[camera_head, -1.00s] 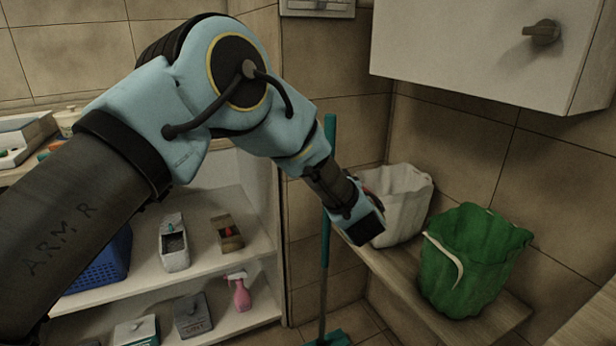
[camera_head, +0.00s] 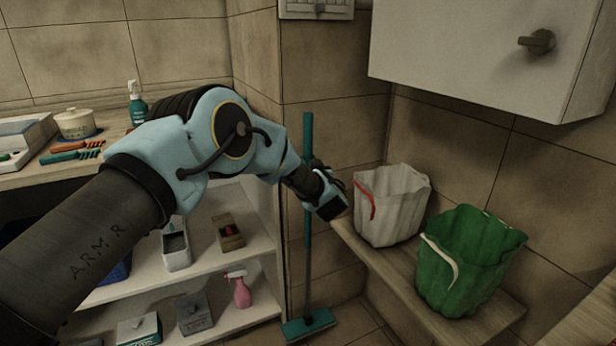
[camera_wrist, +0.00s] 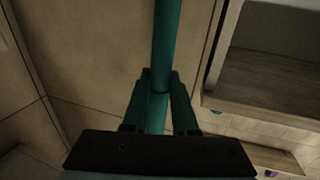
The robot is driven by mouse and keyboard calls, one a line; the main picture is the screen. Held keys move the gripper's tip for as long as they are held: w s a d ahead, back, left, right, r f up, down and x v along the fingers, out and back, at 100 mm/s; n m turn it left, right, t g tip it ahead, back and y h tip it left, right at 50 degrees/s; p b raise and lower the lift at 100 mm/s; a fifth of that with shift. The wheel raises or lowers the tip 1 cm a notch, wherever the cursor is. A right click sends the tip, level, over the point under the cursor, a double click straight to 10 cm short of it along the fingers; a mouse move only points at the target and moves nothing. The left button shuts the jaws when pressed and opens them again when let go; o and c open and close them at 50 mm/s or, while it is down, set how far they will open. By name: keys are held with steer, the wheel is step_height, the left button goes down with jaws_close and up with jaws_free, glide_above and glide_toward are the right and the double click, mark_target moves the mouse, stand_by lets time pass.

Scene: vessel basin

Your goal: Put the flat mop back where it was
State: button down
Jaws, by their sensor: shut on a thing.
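The flat mop (camera_head: 308,252) stands nearly upright in the corner beside the shelf unit, with its teal head (camera_head: 308,325) low by the floor. Whether the head touches the floor I cannot tell. My gripper (camera_head: 318,172) is at the upper half of the handle. In the wrist view, the teal handle (camera_wrist: 167,45) runs between the two fingers of my gripper (camera_wrist: 160,85), which are shut on it. In the head view the fingers are partly hidden by my wrist.
A white bucket (camera_head: 392,215) with a red handle and a green bucket (camera_head: 465,260) stand on a wooden bench (camera_head: 385,268) to the right. A white wall cabinet (camera_head: 470,50) hangs above. Open shelves (camera_head: 255,255) holding boxes and a pink spray bottle (camera_head: 238,290) are on the left.

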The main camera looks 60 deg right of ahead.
steer(key=f, duration=0.2)
steer(key=f+p, duration=0.1)
steer(key=f, duration=0.2)
steer(key=shift+w+d, duration=0.15)
steer(key=shift+w, duration=0.05)
steer(key=shift+f, duration=0.2)
steer(key=c, duration=0.7)
jaws_free()
steer(key=shift+f, duration=0.1)
